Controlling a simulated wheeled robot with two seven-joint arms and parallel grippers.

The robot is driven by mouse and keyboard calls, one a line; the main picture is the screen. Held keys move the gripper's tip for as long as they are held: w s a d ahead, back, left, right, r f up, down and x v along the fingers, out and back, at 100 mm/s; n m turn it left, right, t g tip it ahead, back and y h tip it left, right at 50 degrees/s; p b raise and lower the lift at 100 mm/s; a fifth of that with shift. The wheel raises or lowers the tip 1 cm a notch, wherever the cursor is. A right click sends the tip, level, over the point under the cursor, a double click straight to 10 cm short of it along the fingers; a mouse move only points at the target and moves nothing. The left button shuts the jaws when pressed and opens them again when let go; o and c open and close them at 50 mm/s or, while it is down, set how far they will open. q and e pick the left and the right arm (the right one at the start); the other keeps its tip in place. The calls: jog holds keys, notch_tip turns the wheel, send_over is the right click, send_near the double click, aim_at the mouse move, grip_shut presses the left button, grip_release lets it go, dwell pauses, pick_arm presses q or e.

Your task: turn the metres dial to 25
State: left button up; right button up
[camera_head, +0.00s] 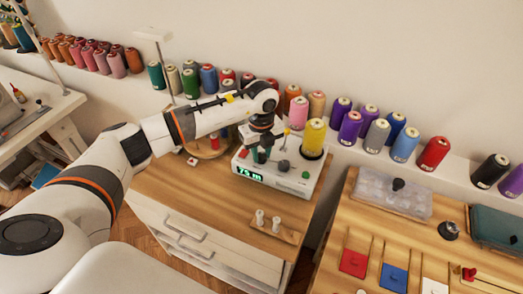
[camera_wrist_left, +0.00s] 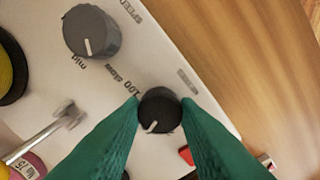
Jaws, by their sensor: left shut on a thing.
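The white winding machine (camera_head: 300,178) stands on a wooden-topped cabinet in the head view. Its green display (camera_head: 249,174) reads "75 m". In the left wrist view the black metres dial (camera_wrist_left: 160,110), with a white pointer line, sits on the machine's panel, the line pointing down and slightly left. My left gripper (camera_head: 259,154) reaches down over the machine. Its green fingers are shut on the dial from both sides; the arm and gripper hide the dial in the head view. My right gripper is not in view.
A larger grey knob (camera_wrist_left: 91,32) sits beside the dial on the panel. A yellow thread cone (camera_head: 314,137) stands on the machine. A wooden holder with two white spools (camera_head: 268,221) lies in front. Several thread cones line the shelf behind.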

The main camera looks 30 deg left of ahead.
aim_at(261, 155)
pick_arm(q)
jog(key=n+p, duration=0.1)
jog(key=n, duration=0.4)
jog(key=shift+r+n, duration=0.15)
jog(key=shift+n, duration=0.15)
jog(key=shift+w+n+p, duration=0.1)
jog(key=shift+n+p, duration=0.75)
jog(key=shift+n, duration=1.25)
jog(key=o, duration=1)
jog(key=shift+c, duration=0.2)
notch_tip(261, 155, up, 12)
jog(key=b, duration=0.2)
